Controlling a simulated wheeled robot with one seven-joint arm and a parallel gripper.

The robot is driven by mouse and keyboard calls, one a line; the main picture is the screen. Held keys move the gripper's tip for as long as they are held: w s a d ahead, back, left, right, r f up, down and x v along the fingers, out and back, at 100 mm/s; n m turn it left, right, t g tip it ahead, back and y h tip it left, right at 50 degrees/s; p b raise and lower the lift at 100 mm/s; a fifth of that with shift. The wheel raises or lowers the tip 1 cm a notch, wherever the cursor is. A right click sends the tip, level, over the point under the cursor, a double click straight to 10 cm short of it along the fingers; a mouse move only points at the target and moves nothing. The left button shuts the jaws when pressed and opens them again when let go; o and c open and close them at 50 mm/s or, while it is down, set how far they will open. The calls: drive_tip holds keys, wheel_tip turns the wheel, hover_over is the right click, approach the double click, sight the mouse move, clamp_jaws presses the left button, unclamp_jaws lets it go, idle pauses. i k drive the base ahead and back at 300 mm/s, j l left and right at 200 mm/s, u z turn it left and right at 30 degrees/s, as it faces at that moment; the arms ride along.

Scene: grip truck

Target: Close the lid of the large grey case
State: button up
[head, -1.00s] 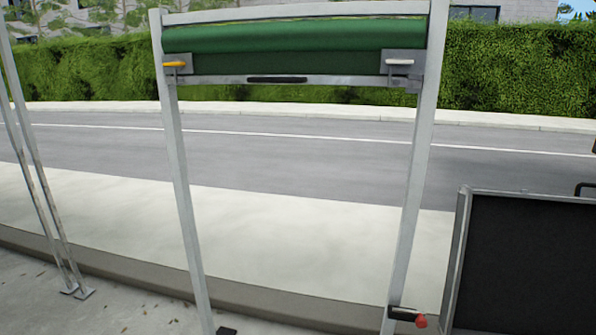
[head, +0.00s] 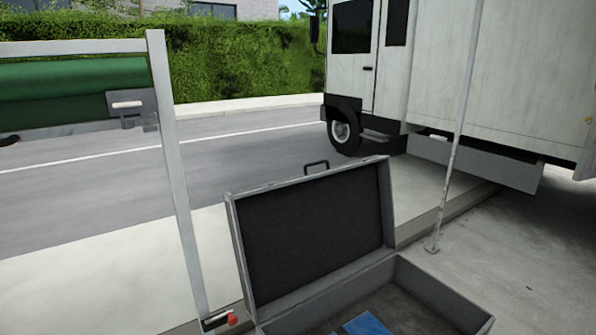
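The large grey case (head: 440,288) stands at the bottom middle of the head view. Its lid (head: 312,235) is open and stands up, leaning back a little, with its dark lining facing me. A black handle (head: 316,167) shows at the lid's top edge. Something blue (head: 366,326) lies inside the case, cut off by the bottom edge of the picture. The front of the case is out of view. My gripper is not in view.
A metal frame with a green roll (head: 75,87) stands at left, with a red knob (head: 232,319) low on its post. A thin pole (head: 457,130) stands right of the case. A white truck (head: 500,80) is behind. Pavement (head: 530,260) at right is clear.

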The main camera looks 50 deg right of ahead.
sight(296, 240)
drive_tip(key=z, duration=1.7)
drive_tip(key=i+l+z, duration=0.25)
drive_tip(key=z, duration=0.2)
drive_tip(key=i+l+z, duration=0.15)
drive_tip(key=i+z, duration=0.6)
drive_tip(key=z, duration=0.2)
drive_tip(key=i+l, duration=0.1)
drive_tip(key=i, duration=0.55)
drive_tip(key=i+l+u, duration=0.1)
drive_tip(key=i, duration=0.55)
drive_tip(key=i+l, duration=0.15)
drive_tip(key=i, duration=0.45)
drive_tip(key=i+j+u, duration=0.25)
drive_tip(key=u, duration=0.15)
drive_tip(key=i+j+u, duration=0.1)
drive_tip(key=i+u, duration=0.75)
drive_tip(key=i+l+u, duration=0.15)
drive_tip(key=i+u, duration=0.25)
drive_tip(key=i+l+u, duration=0.25)
drive_tip(key=i+u, duration=0.15)
drive_tip(key=i+j+u, duration=0.1)
drive_tip(key=i+u, duration=0.3)
drive_tip(key=i+l+u, duration=0.1)
drive_tip(key=i+u, duration=0.25)
drive_tip(key=i, duration=0.15)
drive_tip(key=i+l+u, duration=0.2)
drive_tip(key=i+u, duration=0.3)
drive_tip(key=u, duration=0.6)
